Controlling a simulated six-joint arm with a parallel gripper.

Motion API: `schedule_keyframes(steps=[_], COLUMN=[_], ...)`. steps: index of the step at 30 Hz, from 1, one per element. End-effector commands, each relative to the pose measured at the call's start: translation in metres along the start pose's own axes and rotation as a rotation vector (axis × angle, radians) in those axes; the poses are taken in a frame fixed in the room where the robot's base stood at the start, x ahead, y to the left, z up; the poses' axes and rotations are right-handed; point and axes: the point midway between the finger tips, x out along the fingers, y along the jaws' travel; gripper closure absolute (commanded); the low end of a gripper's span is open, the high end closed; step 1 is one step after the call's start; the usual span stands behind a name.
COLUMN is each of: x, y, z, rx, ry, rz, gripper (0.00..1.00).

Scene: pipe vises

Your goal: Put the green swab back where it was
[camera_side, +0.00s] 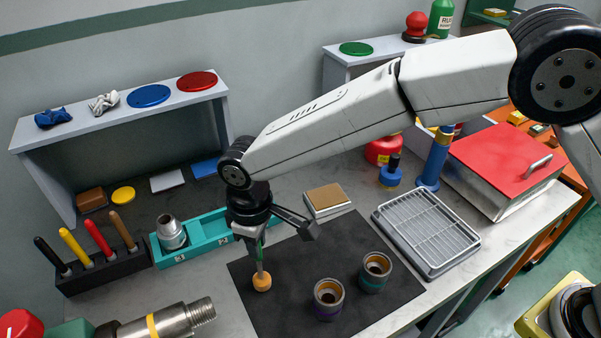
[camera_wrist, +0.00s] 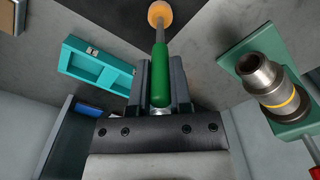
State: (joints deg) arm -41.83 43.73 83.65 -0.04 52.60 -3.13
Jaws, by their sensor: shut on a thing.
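My gripper (camera_side: 257,244) is shut on the green swab (camera_wrist: 160,72), gripping its green handle. The swab hangs nearly upright, with its orange-yellow head (camera_side: 262,282) down, over the left part of the black mat (camera_side: 335,265). I cannot tell whether the head touches the mat. In the wrist view the head (camera_wrist: 160,13) points away from the jaws. Two dark ring-shaped pipe fittings stand on the mat: one with a purple band (camera_side: 327,309), one with a teal band (camera_side: 374,283). Both show orange-brown insides and are apart from the swab.
A black rack (camera_side: 105,272) with several upright coloured handles stands at left. The teal tray (camera_side: 205,240), holding a metal fitting (camera_side: 171,232), lies behind the mat. A yellow-banded pipe (camera_side: 165,320) is at front left. A grey grated tray (camera_side: 427,235) lies right of the mat.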

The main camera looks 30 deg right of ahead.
Motion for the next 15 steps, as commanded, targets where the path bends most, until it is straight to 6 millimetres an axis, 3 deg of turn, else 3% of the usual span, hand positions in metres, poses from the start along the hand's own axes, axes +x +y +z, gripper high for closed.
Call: schedule_keyframes(steps=[14,15], x=[0.0053,0.0052], y=[-0.0001,-0.0001], z=[-0.0002,-0.0001], rx=[0.000,0.000], ry=[0.001,0.001], rz=[0.000,0.000], gripper=[1.00,0.66])
